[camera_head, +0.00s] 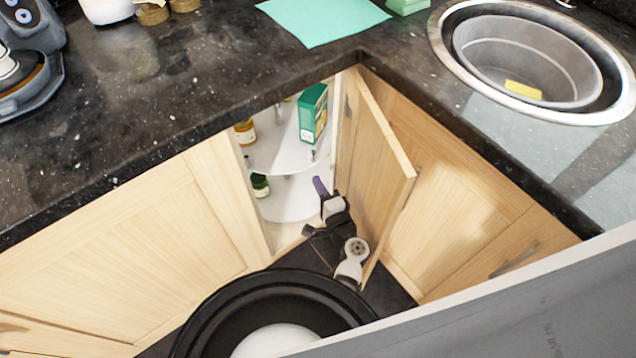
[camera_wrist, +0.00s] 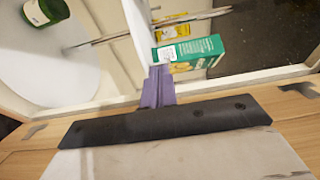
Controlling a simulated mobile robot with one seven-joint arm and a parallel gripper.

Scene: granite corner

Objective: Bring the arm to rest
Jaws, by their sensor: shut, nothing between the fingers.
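My gripper (camera_head: 321,188) is low in front of the open corner cabinet, with its purple fingers toward the opening. In the wrist view the purple fingers (camera_wrist: 158,86) are together, with nothing between them. My white and black arm (camera_head: 352,262) shows beside the open cabinet door (camera_head: 375,170). In the wrist view a green box (camera_wrist: 195,52) appears just beyond the fingertips; I cannot tell whether they touch it.
The cabinet holds white round shelves (camera_head: 290,200) with a green box (camera_head: 312,112), a yellow-labelled jar (camera_head: 245,132) and a green jar (camera_head: 260,185). The dark counter (camera_head: 190,80) overhangs the opening. A sink (camera_head: 525,55) with a yellow sponge (camera_head: 523,90) is at the right.

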